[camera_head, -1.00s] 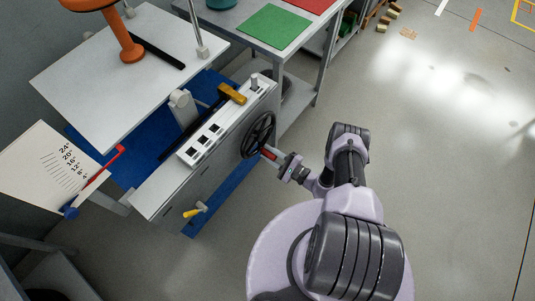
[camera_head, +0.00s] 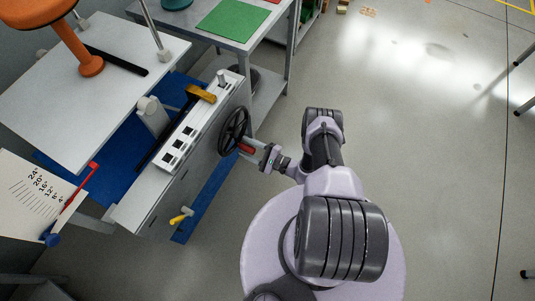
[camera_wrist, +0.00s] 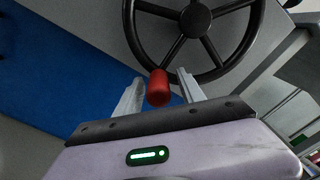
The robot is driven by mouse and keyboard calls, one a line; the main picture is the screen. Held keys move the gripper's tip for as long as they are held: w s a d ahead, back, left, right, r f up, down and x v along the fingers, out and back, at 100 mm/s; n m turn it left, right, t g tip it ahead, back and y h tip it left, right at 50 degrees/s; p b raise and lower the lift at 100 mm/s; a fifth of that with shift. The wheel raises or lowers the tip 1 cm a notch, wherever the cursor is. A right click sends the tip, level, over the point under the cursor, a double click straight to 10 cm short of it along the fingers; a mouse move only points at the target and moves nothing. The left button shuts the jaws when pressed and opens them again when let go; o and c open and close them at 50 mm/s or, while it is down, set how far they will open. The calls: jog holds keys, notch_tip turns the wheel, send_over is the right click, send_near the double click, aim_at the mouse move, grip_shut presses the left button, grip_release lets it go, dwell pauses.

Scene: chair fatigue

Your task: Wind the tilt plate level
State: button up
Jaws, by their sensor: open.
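The tilt plate (camera_head: 105,104), a pale grey board, is at the upper left in the head view. I cannot judge its exact tilt. A black handwheel (camera_head: 234,131) is on the side of the white-topped bench unit; it also shows in the wrist view (camera_wrist: 198,20). Its red handle (camera_head: 246,150) sticks out toward me. In the wrist view, the red handle (camera_wrist: 159,90) stands between the fingers of my gripper (camera_wrist: 161,78), which is open around it. I cannot tell whether either finger touches it. A scale board (camera_head: 25,200) marked in degrees has a red pointer (camera_head: 80,187).
An orange stool (camera_head: 91,64) stands on the plate. A yellow-handled lever (camera_head: 180,216) sticks out low on the unit. An ochre block (camera_head: 201,93) sits on the unit's top. A table with a green mat (camera_head: 232,18) is behind. The floor to the right is open.

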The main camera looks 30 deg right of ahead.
jog(key=p+v, duration=0.1)
jog(key=v, duration=1.6)
jog(key=shift+p, duration=0.4)
jog(key=shift+s+d, duration=0.1)
jog(key=w+d+r+n+g+y, duration=0.1)
jog(key=w+d+r+n+g, duration=0.15)
jog(key=r, duration=0.45)
jog(key=w+d+r+n+g+y, duration=0.1)
jog(key=w+r+n+g+y, duration=0.1)
jog(key=w+r+n+g, duration=0.3)
jog(key=w+a+r+n+g+h, duration=0.1)
jog(key=a+r+n+g+h, duration=0.15)
jog(key=r, duration=0.85)
jog(key=w+a+r+n+g+h, duration=0.1)
jog(key=a+r+g, duration=0.25)
jog(key=r, duration=0.65)
jog(key=s+a+r+n+h, duration=0.1)
jog(key=s+a+r+h, duration=0.2)
jog(key=a+r, duration=0.3)
jog(key=s+a+r+n+h, duration=0.2)
jog(key=s+a+r, duration=0.15)
jog(key=r, duration=0.55)
jog(key=s+a+r+n+t+h, duration=0.1)
jog(key=s+a+r+t+h, duration=0.2)
jog(key=s+r, duration=0.3)
jog(key=s+a+t, duration=0.1)
jog(key=s, duration=0.3)
jog(key=shift+a, duration=0.25)
